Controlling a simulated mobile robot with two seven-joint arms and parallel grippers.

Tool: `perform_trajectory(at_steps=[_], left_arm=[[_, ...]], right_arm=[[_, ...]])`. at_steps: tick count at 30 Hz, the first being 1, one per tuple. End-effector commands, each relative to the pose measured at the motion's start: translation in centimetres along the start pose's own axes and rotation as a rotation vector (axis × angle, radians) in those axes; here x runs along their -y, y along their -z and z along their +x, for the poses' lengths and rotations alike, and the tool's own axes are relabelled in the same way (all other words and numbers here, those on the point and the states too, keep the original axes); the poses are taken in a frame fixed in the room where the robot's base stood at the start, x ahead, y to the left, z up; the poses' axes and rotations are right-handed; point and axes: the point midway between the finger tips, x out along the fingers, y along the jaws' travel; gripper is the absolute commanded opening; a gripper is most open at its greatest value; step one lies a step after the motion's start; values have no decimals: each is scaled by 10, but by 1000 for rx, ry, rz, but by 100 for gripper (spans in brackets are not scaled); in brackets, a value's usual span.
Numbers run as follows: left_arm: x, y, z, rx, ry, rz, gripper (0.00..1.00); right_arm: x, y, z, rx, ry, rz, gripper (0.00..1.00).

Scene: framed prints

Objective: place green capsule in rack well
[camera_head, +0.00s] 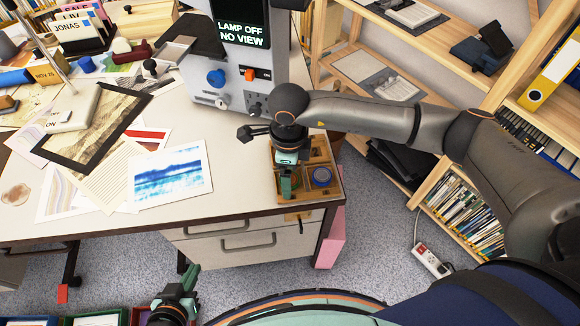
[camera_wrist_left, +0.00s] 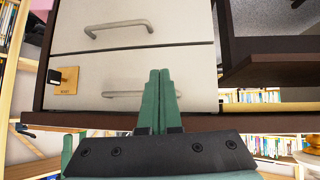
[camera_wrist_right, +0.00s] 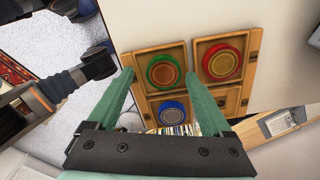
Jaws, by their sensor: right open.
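The wooden rack (camera_head: 322,194) sits at the right front corner of the desk. In the right wrist view, the rack (camera_wrist_right: 252,70) shows square wells with round capsules in them. The green capsule (camera_wrist_right: 165,71) is in the upper left well, the red capsule (camera_wrist_right: 222,63) in the upper right and the blue capsule (camera_wrist_right: 172,112) below the green one. My left gripper (camera_head: 192,273) is shut and empty, low before the desk.
A machine (camera_head: 217,85) with a lit display stands behind the rack. Prints (camera_head: 170,178) and a dark frame (camera_head: 95,130) cover the desk to the left. Drawers (camera_head: 245,243) are below the desk top. Bookshelves (camera_head: 465,215) stand at the right.

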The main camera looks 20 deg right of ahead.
Motion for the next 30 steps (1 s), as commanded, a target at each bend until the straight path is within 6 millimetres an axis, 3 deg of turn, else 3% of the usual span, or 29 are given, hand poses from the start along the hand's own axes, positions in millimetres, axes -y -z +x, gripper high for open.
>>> perform_trajectory(at_steps=[6, 13, 19, 30], left_arm=[[6, -7, 0, 15, 12, -2, 0], [4, -9, -1, 21, 9, -3, 0], [2, -10, -1, 23, 5, -3, 0], [1, -10, -1, 24, 2, -4, 0]], right_arm=[[3, -1, -58, 8, 12, -1, 86], [3, 0, -102, 7, 12, 0, 86], [3, 0, -118, 6, 11, -1, 86], [3, 0, -119, 5, 12, 0, 86]])
